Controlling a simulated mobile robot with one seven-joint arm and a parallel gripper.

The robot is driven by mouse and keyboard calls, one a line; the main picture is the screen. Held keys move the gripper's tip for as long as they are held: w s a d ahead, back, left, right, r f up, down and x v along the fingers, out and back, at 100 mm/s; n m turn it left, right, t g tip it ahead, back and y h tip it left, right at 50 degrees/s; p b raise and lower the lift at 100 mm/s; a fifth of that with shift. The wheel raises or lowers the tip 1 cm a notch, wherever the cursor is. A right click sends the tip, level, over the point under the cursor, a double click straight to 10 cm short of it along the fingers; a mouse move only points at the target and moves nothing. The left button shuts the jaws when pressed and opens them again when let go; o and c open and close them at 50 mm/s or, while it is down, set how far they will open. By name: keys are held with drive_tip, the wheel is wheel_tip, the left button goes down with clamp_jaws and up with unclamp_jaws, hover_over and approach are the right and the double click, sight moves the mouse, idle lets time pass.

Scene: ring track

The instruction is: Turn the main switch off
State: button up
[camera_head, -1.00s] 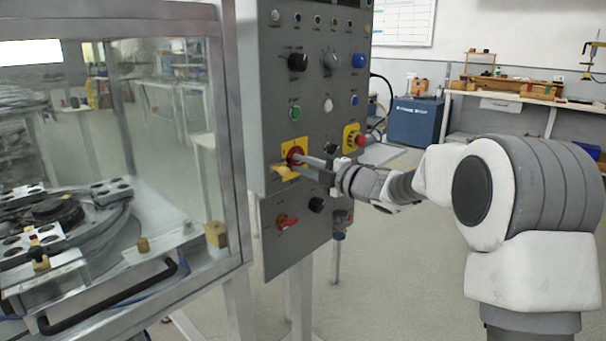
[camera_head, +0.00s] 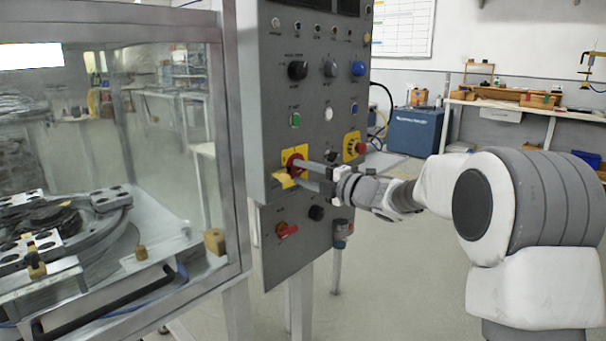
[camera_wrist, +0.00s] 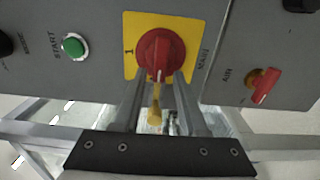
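The main switch is a round red knob (camera_head: 294,161) on a yellow plate on the grey control panel. In the wrist view the red knob (camera_wrist: 160,52) sits beside a "MAIN" label, with a "1" on its plate (camera_wrist: 131,30). A yellow piece (camera_head: 284,180) shows at the knob's lower left, and between my fingers in the wrist view (camera_wrist: 155,108). My gripper (camera_head: 302,171) is open at the knob, one finger above the other. In the wrist view, the fingertips (camera_wrist: 161,78) lie at the knob's near edge, spread about its width. Contact cannot be told.
A red-handled air switch (camera_head: 287,231) is below on the panel. A green start button (camera_head: 295,119) is above, and a red button on yellow (camera_head: 361,148) to the right. A glazed machine enclosure (camera_head: 232,130) stands close on the left. Floor is free right of the panel.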

drive_tip(key=shift+o, duration=0.2)
drive_tip(key=shift+s+d+r, duration=0.1)
drive_tip(key=shift+s+d, duration=0.1)
drive_tip(key=p+v, duration=0.3)
drive_tip(key=v, duration=1.4)
